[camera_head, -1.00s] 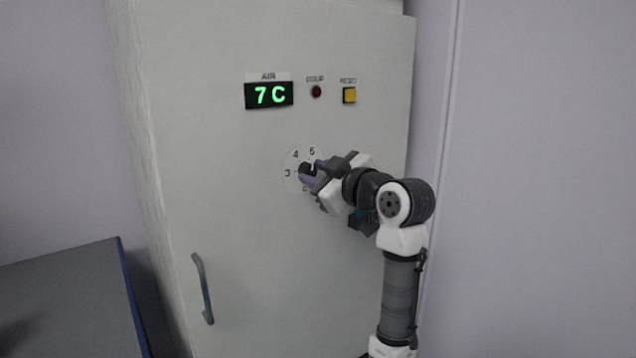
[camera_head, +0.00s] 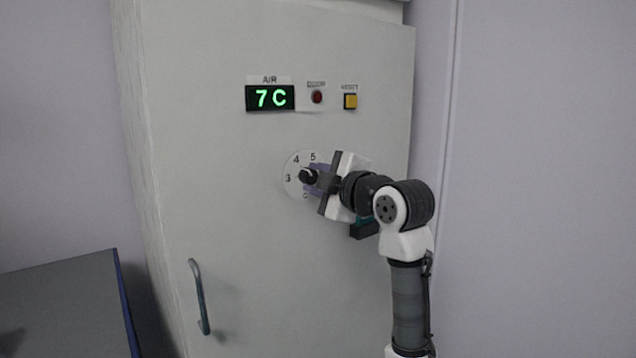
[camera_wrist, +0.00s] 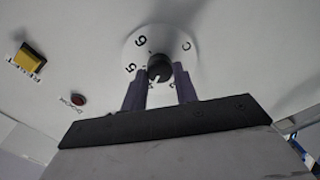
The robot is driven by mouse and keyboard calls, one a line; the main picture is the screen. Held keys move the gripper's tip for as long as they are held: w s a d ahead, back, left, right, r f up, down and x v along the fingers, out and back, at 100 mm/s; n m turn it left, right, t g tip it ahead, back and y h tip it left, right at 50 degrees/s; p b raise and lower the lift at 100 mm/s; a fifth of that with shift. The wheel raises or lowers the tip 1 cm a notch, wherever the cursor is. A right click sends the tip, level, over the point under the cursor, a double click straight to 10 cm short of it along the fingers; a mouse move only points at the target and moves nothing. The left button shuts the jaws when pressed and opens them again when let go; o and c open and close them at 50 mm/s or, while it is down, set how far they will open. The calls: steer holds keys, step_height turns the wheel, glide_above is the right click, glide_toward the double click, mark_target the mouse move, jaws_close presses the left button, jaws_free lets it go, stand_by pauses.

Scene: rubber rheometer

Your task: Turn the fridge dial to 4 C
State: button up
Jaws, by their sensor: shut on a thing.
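The round white dial plate (camera_head: 292,187) is on the fridge door, with 3, 4 and 5 readable around its left and top. Its black knob (camera_head: 308,176) is at the centre and also shows in the wrist view (camera_wrist: 159,67). My gripper (camera_head: 315,178) reaches in from the right, shut on the knob. In the wrist view its two purple fingers (camera_wrist: 160,80) stand on either side of the knob. A small white mark shows on the knob, but I cannot tell which number it points to. The green display (camera_head: 269,97) reads 7 C.
A red lamp (camera_head: 317,97) and a yellow reset button (camera_head: 350,101) are above the dial. The door handle (camera_head: 199,297) is at the lower left. A dark table (camera_head: 65,300) stands left of the fridge. A plain wall is on the right.

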stand_by(0.4)
steer(key=o, duration=1)
steer(key=b+v, duration=0.1)
steer(key=v, duration=1.3)
steer(key=shift+a+r+b, duration=0.1)
steer(key=shift+b, duration=0.25)
